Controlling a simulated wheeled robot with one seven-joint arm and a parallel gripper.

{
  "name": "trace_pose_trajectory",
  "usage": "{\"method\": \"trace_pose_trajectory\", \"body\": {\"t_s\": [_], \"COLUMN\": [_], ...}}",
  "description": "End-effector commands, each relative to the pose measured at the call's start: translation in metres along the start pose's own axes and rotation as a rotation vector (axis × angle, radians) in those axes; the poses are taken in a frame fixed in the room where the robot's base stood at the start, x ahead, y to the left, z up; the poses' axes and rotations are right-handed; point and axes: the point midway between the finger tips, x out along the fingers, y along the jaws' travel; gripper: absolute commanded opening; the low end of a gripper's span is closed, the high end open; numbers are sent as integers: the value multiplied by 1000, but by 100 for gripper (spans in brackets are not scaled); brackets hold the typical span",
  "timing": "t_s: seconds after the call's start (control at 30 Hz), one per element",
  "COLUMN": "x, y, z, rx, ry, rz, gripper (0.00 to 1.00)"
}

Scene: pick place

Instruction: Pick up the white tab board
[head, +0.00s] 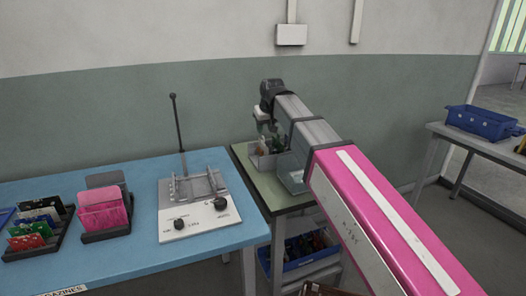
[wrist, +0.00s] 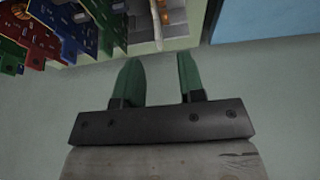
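My gripper (wrist: 159,60) shows in the wrist view with its two green fingers apart and nothing between them. In the head view the end of my arm is over the back of the small green-topped table (head: 288,197); its fingertips are hard to make out there. Several circuit boards, including a red board (wrist: 18,38) and a blue board (wrist: 68,24), are at the upper left of the wrist view, left of the fingers and apart from them. I cannot tell which board is the white tab board. My arm hides part of the green-topped table.
A blue table (head: 110,262) on the left holds a rack of coloured boards (head: 32,238), a pink holder (head: 103,212) and a white lever fixture (head: 198,222). A clear bin (head: 263,160) stands on the green-topped table. A blue crate (head: 482,122) is on a bench at right.

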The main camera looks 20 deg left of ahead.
Motion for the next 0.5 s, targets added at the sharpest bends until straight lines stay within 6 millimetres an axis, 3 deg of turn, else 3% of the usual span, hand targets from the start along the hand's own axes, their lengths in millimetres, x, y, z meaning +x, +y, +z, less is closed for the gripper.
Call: {"method": "trace_pose_trajectory", "body": {"t_s": [0.5], "x": [48], "y": [2], "z": [-4], "rx": [0], "ry": [-2], "rz": [0], "gripper": [36]}}
